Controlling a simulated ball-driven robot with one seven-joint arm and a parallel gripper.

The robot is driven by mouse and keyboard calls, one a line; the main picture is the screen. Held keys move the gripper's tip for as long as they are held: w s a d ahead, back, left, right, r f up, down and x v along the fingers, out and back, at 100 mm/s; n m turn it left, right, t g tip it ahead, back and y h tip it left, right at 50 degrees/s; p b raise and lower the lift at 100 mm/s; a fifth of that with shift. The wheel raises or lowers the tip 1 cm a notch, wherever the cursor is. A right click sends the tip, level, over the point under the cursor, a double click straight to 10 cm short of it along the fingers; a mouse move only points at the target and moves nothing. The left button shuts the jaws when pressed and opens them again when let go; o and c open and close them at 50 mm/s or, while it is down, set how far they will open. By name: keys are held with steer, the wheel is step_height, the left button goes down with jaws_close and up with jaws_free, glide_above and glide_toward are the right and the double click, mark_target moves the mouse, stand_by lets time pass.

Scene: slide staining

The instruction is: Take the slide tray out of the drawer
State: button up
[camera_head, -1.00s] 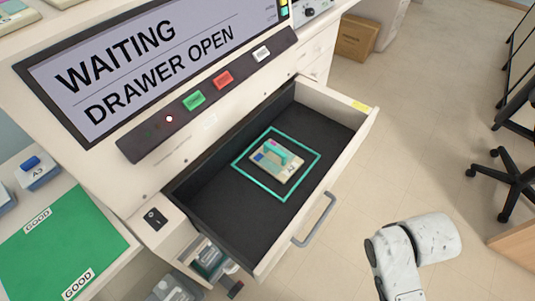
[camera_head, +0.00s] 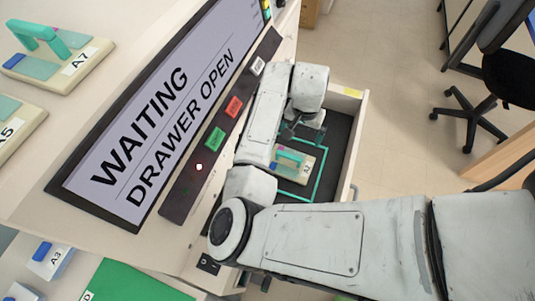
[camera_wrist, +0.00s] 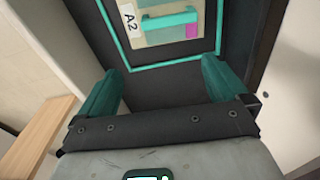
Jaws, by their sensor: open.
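The slide tray (camera_head: 306,166) is a small cream plate with a teal handle. It lies in the open drawer (camera_head: 340,128), inside a teal square outline on the dark floor. My arm hides part of the drawer in the head view. In the wrist view the tray (camera_wrist: 158,38) shows at the top, with an A2 label, its teal handle and a magenta patch. My gripper (camera_wrist: 160,78) is open and empty, its two teal fingers apart and short of the tray in that view. In the head view my gripper (camera_head: 290,132) is over the drawer, partly hidden.
The machine's screen (camera_head: 160,120) reads WAITING, DRAWER OPEN. Green (camera_head: 214,138), red (camera_head: 234,106) and white (camera_head: 258,66) buttons sit beside it. A black chair (camera_head: 508,60) stands at upper right, beyond open floor.

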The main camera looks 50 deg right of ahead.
steer(key=a, duration=0.1)
steer(key=w+a+f, duration=0.1)
steer(key=a, duration=0.1)
steer(key=shift+w+f+y, duration=0.1)
steer(key=shift+y, duration=0.3)
glide_above(289, 155)
step_height(289, 155, down, 5)
steer(key=shift+a+r, duration=0.15)
steer(key=shift+r, duration=0.05)
steer(key=shift+f+p, duration=0.5)
steer(key=shift+f, duration=2.45)
steer(key=c, duration=0.8)
steer(key=shift+r, duration=0.1)
